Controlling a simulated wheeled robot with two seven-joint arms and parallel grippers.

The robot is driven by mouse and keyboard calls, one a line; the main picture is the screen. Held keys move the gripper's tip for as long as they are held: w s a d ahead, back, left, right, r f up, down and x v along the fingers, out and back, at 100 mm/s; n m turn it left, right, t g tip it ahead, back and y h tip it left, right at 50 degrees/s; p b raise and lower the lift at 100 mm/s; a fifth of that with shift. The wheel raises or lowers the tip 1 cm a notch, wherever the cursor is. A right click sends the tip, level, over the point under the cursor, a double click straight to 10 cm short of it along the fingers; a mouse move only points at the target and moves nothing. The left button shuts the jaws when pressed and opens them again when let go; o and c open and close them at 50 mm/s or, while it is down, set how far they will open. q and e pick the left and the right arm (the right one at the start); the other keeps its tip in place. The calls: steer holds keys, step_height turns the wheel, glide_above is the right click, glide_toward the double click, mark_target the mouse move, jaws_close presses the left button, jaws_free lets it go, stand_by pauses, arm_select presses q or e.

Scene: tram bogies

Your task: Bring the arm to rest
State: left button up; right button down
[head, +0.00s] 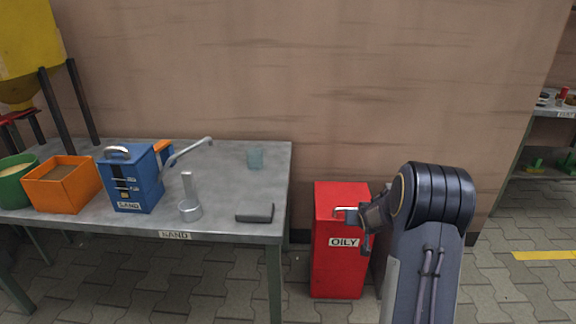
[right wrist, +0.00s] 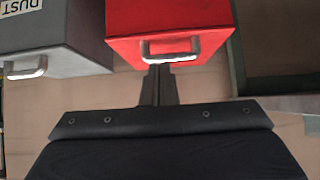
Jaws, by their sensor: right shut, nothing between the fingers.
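My right arm reaches in from the lower right in the head view. Its gripper (head: 366,226) is at the right side of the red bin (head: 334,268) labelled OILY, overlapping the bin's upper edge in the picture. In the right wrist view the gripper's fingers (right wrist: 158,84) are together with nothing between them. Their tips appear close to the silver handle (right wrist: 185,48) of the red bin; I cannot tell whether they touch it. My left gripper is in neither view.
A grey bin (right wrist: 50,38) labelled DUST stands beside the red one. Paved floor lies in front.

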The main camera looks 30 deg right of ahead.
steer(key=s+a+r+y, duration=0.2)
steer(key=s+a+r, duration=0.35)
steer(key=a, duration=0.35)
steer(key=s+a+r+y, duration=0.3)
steer(key=s+a+r, duration=0.25)
steer(key=a, duration=0.25)
steer(key=s+a+n+g+y, duration=0.3)
steer(key=s+a+n+y, duration=0.15)
steer(key=s+a, duration=1.35)
step_height(320, 180, up, 32)
steer(key=p, duration=3.2)
steer(key=shift+s+d+p, duration=0.35)
